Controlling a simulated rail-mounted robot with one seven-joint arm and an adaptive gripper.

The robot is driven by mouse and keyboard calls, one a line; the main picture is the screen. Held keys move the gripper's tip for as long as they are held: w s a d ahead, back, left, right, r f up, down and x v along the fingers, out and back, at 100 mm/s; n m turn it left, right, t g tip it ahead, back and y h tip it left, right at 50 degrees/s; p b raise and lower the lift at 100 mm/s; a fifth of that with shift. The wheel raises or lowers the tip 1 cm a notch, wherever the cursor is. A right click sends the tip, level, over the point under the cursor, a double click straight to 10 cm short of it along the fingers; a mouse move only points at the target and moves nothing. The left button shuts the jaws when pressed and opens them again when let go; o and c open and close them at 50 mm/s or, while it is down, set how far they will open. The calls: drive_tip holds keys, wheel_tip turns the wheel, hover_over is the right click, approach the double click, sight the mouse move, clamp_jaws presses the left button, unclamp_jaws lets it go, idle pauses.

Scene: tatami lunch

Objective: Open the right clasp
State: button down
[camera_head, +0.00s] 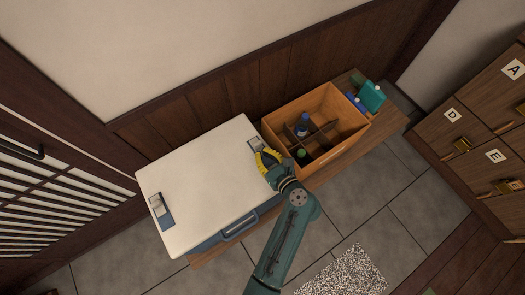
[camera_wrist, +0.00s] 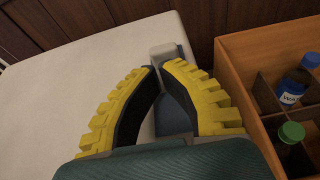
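A cooler box with a white lid (camera_head: 200,185) and blue body stands left of centre in the head view. Its right clasp (camera_head: 255,143), grey on a blue plate, sits at the lid's right end. In the wrist view the clasp (camera_wrist: 163,50) shows just past my fingertips, with its blue plate seen between the fingers. My gripper (camera_head: 266,158), with yellow ridged fingers, is at this clasp. In the wrist view my gripper (camera_wrist: 160,68) has its tips nearly together, with nothing visibly held. Contact with the clasp cannot be told. The left clasp (camera_head: 161,210) lies at the lid's other end.
A wooden crate (camera_head: 345,145) with dividers and bottles stands close on the right of the cooler. A teal container (camera_head: 372,96) is behind it. A wood-panelled wall (camera_head: 225,95) runs behind. Cabinets with lettered doors (camera_head: 470,135) stand far right.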

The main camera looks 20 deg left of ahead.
drive_tip(key=p+v, duration=0.1)
drive_tip(key=v, duration=0.3)
drive_tip(key=p+v, duration=0.1)
drive_tip(key=v, duration=0.3)
drive_tip(key=p+v, duration=0.1)
drive_tip(key=v, duration=0.3)
drive_tip(key=shift+d+f, duration=0.1)
drive_tip(key=shift+f, duration=0.15)
